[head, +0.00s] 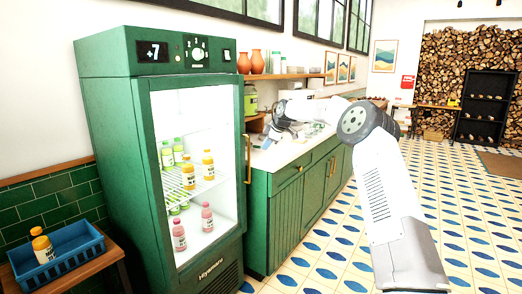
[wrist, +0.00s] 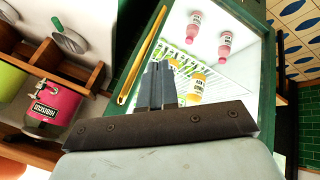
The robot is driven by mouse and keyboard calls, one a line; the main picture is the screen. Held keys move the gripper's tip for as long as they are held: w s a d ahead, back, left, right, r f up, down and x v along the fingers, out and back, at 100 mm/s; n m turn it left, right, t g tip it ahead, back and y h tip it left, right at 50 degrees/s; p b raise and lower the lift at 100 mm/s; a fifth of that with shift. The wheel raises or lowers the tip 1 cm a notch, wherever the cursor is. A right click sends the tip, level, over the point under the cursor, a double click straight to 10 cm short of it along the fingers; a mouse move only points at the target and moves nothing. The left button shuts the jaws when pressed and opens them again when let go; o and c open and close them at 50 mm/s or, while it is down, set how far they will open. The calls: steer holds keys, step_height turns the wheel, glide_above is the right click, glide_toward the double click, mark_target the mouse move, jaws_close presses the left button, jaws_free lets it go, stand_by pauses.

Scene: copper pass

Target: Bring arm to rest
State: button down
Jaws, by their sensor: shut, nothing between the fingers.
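My arm (head: 378,180) rises from the lower right of the head view, bends at a high elbow and reaches left over the counter. My gripper (wrist: 160,68) is shut and empty in the wrist view, its two dark fingers together. In the head view it hangs small near the counter, just right of the green fridge (head: 118,160), and its fingertips are hard to make out. The wrist view looks at the fridge's lit front from a tilted angle, with the gold handle (wrist: 142,55) just left of the fingers. I cannot tell whether the fingers touch anything.
Yellow, green and pink bottles stand on the fridge shelves. A blue crate (head: 62,266) with an orange bottle (head: 41,245) sits on a side table at lower left. A pink canister (wrist: 55,103) is on a wooden shelf (wrist: 62,68). The tiled floor at right is clear.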

steer(key=s+a+r+m+h, duration=0.2)
steer(key=s+r, duration=0.8)
steer(key=s, duration=0.4)
steer(key=s+d+r+m+h, duration=0.1)
steer(key=s+d+r+m, duration=0.15)
steer(key=s, duration=0.75)
steer(key=s+d+r+m+h, duration=0.1)
steer(key=s+d+r+m, duration=0.2)
steer(key=s, duration=0.7)
steer(key=s+d+f+m, duration=0.2)
steer(key=s+d+m, duration=0.1)
steer(key=s, duration=0.8)
steer(key=s+d+f+m, duration=0.2)
steer(key=s+d+m, duration=0.1)
steer(key=s, duration=0.9)
steer(key=s+d+f+m, duration=0.2)
steer(key=s+d+m, duration=0.2)
steer(key=s, duration=0.8)
steer(key=shift+d+f+h, duration=0.2)
steer(key=shift+f+h, duration=0.15)
steer(key=shift+h, duration=0.05)
